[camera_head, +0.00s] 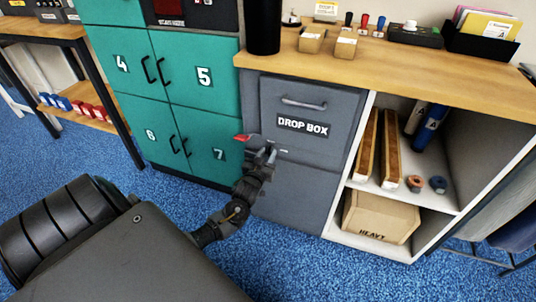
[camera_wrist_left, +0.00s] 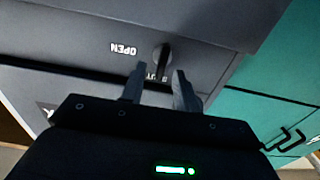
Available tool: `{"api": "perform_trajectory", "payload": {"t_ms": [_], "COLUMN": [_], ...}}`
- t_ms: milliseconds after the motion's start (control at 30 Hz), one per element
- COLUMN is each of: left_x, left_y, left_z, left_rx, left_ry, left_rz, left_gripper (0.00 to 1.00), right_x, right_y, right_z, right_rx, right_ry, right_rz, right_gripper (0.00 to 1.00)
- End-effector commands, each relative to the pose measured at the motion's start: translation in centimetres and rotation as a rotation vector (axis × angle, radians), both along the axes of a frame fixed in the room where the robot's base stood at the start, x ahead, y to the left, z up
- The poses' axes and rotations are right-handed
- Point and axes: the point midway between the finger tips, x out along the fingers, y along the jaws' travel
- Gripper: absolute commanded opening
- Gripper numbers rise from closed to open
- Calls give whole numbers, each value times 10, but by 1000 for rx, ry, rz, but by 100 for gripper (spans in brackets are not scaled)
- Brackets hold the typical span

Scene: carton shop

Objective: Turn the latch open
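The grey drop box cabinet (camera_head: 292,122) stands in the middle of the head view, with a "DROP BOX" label and a bar handle above it. In the left wrist view the latch (camera_wrist_left: 162,56) is a small dark lever on the grey front. An upside-down "OPEN" label (camera_wrist_left: 123,49) is to its left, and a partly hidden "SHUT" label (camera_wrist_left: 156,77) lies at its lower end. My left gripper (camera_head: 266,152) is at the cabinet front, and its fingers (camera_wrist_left: 158,82) are apart, with the latch just beyond and between their tips. Contact cannot be told. My right gripper is not in view.
Teal lockers (camera_head: 178,85) stand left of the cabinet. A wooden worktop (camera_head: 400,72) runs above, holding a black cylinder (camera_head: 263,25). The white shelf (camera_head: 345,215) at right holds tubes and a "HEAVY" carton (camera_head: 380,217). A small red piece (camera_head: 242,138) shows beside my left gripper. Blue carpet is clear in front.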

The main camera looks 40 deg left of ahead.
Motion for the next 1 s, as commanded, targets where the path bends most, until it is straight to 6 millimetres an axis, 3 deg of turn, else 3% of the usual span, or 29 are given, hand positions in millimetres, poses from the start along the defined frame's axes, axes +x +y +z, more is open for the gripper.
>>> {"api": "perform_trajectory", "payload": {"t_ms": [133, 433, 700, 900, 1000], "left_x": [10, 13, 12, 12, 13], "left_y": [4, 5, 5, 4, 4], "left_z": [0, 0, 0, 1, 1], "left_rx": [0, 0, 0, 13, 38], "left_ry": [0, 1, 1, 6, 15], "left_rz": [0, 0, 1, 1, 1], "left_gripper": [31, 31, 0, 0, 0], "right_x": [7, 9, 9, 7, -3], "right_y": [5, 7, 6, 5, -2], "right_z": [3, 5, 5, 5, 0], "right_rx": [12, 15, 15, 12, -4], "right_ry": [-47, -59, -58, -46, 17], "right_rz": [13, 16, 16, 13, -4], "right_gripper": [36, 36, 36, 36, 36]}}
